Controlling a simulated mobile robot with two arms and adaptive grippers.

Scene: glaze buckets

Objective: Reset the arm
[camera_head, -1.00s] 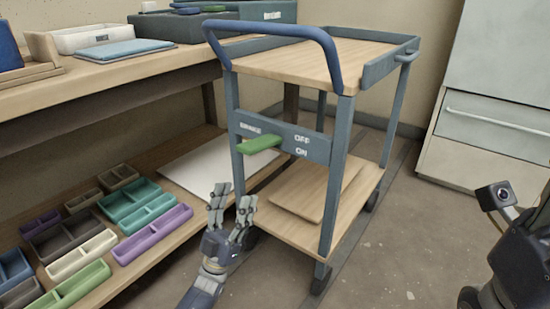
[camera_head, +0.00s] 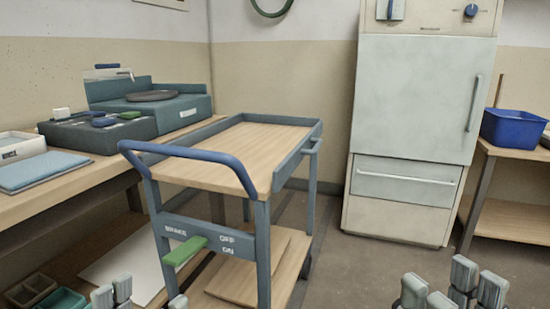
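My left gripper (camera_head: 146,297) is at the bottom left edge, with only its pale fingertips showing. They stand apart with nothing seen between them. My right gripper (camera_head: 452,290) is at the bottom right edge, over the floor, with its pale fingers spread and empty. Both wrists and arms are out of the picture. The cart (camera_head: 262,240) stands between and beyond the grippers, with a blue handle (camera_head: 190,154) and an empty wooden top. Its green brake lever (camera_head: 185,250) sits beside the OFF and ON labels; neither gripper appears to touch it.
A workbench (camera_head: 95,178) with trays and a wheel unit (camera_head: 160,110) runs along the left. A tall pale cabinet (camera_head: 410,100) stands behind the cart. A blue bin (camera_head: 512,130) is on a right-hand table. Floor (camera_head: 355,265) right of the cart is clear.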

